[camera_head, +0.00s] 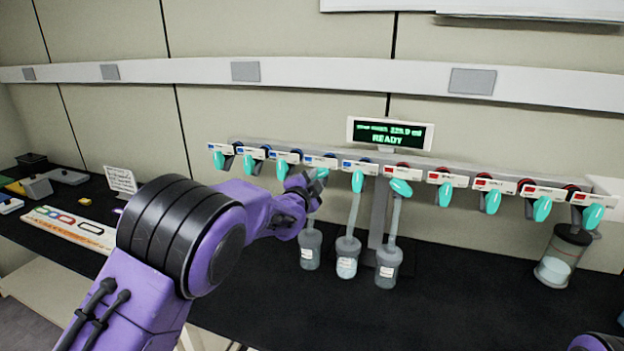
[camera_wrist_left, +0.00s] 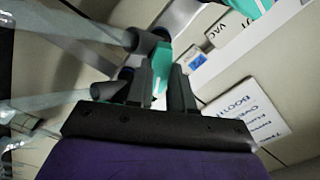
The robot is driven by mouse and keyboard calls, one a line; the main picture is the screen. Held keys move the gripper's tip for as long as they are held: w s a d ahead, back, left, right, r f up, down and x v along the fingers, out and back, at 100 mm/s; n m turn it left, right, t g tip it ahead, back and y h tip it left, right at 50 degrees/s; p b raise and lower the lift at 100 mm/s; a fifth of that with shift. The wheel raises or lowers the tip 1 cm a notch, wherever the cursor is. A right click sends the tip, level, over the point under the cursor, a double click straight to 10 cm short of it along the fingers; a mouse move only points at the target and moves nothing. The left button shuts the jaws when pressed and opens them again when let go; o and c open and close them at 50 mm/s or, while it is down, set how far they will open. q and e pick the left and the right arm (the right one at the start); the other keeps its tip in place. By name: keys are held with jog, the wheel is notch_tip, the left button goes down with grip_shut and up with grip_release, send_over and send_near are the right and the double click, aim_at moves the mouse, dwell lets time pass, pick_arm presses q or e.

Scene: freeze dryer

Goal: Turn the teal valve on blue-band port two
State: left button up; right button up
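A row of teal valves hangs on the grey manifold (camera_head: 232,142), with blue-marked labels on the left and red-marked labels on the right. My left gripper (camera_head: 305,188) is at a blue-marked port's teal valve (camera_head: 322,173), just left of the innermost blue-marked valve (camera_head: 357,181). In the left wrist view that teal handle (camera_wrist_left: 160,80) sits between the two fingers, which are close together and appear shut on it. The gripper partly hides the handle in the head view. The port numbers are too small to read. My right gripper is out of view.
Flasks (camera_head: 310,252), (camera_head: 347,262) and (camera_head: 387,268) hang close under the middle ports. A larger jar (camera_head: 563,258) hangs at the right end. A display (camera_head: 389,134) reading READY stands above the manifold. The black bench (camera_head: 270,300) in front is mostly clear.

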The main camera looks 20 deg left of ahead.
pick_arm(q)
grip_shut()
jog(key=shift+a, duration=0.15)
jog(key=shift+f+n+b, duration=0.1)
jog(key=shift+n+b, duration=0.7)
jog(key=shift+n, duration=1.1)
jog(key=n, duration=0.1)
jog(key=n+b, duration=0.1)
jog(key=n, duration=0.1)
jog(key=shift+d+n, duration=0.2)
jog(key=shift+n, duration=0.1)
jog(key=n+b, duration=0.1)
jog(key=n, duration=0.3)
jog(key=shift+n, duration=0.3)
jog(key=n+b, duration=0.1)
jog(key=n, duration=0.5)
jog(key=shift+d+b, duration=0.15)
jog(key=shift+b, duration=0.25)
jog(key=n+b, duration=0.2)
jog(key=n, duration=0.3)
jog(key=shift+d+n, duration=0.1)
jog(key=shift+n, duration=0.3)
jog(key=shift+r, duration=0.2)
